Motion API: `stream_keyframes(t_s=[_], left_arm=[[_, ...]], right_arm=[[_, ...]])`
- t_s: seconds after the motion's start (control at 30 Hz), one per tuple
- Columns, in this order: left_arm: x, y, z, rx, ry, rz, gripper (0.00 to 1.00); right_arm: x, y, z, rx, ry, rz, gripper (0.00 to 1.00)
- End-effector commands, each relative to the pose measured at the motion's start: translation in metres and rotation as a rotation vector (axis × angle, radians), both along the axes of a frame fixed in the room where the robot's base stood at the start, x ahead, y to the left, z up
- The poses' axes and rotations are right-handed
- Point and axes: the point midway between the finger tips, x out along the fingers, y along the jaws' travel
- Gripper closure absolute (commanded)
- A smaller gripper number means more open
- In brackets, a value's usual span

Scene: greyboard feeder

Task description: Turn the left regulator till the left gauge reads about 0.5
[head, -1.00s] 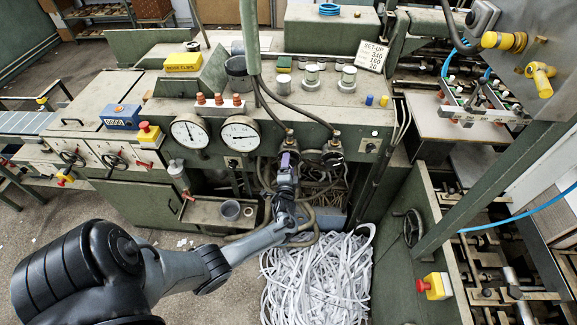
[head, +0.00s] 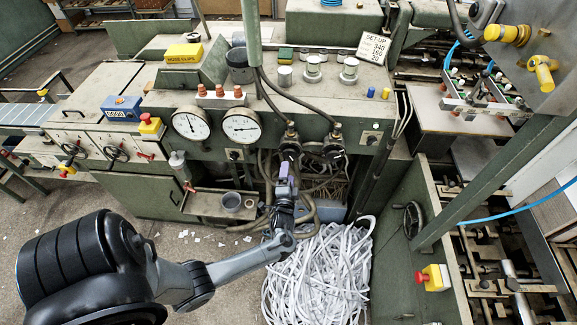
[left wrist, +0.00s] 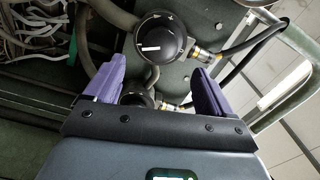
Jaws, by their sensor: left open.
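The left regulator (head: 290,147) is a dark round knob on the front of the green machine. In the left wrist view a black knob with a white pointer line and minus and plus marks (left wrist: 160,38), seemingly this regulator, lies ahead between the fingertips. The left gauge (head: 191,122) is a round white dial; its needle points roughly upward, its figures too small to read. My left gripper (head: 286,170) has purple fingers and is just below and in front of the left regulator, apart from it. It is open and empty in the left wrist view (left wrist: 157,70).
The right regulator (head: 334,149) is close beside the left one; a second knob (left wrist: 138,98) is partly hidden behind my gripper. The right gauge (head: 241,126) is beside the left gauge. Hoses hang around the regulators. A tray with a cup (head: 231,201) and white strips (head: 318,275) lie below.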

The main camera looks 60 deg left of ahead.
Motion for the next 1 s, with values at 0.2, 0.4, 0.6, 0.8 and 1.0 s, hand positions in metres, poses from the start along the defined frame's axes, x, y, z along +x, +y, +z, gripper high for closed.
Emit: stream_keyframes(t_s=[0.2, 0.4, 0.6, 0.8, 1.0], left_arm=[[-0.012, -0.016, 0.000, 0.000, -0.001, 0.000, 0.17], [-0.014, -0.020, 0.000, 0.000, 0.000, 0.000, 0.17], [-0.014, -0.020, 0.000, 0.000, 0.000, 0.000, 0.17], [-0.019, -0.019, -0.001, 0.000, 0.010, 0.001, 0.17], [-0.058, -0.021, -0.008, 0.002, 0.083, -0.007, 0.17]], right_arm=[[0.000, -0.001, -0.001, -0.007, 0.000, 0.004, 0.57], [0.000, -0.002, -0.001, -0.011, 0.000, 0.007, 0.57], [0.000, -0.002, -0.001, -0.010, 0.001, 0.006, 0.57], [0.000, -0.002, 0.002, -0.007, 0.000, 0.004, 0.57], [0.000, 0.000, 0.023, -0.002, 0.001, 0.002, 0.57]])
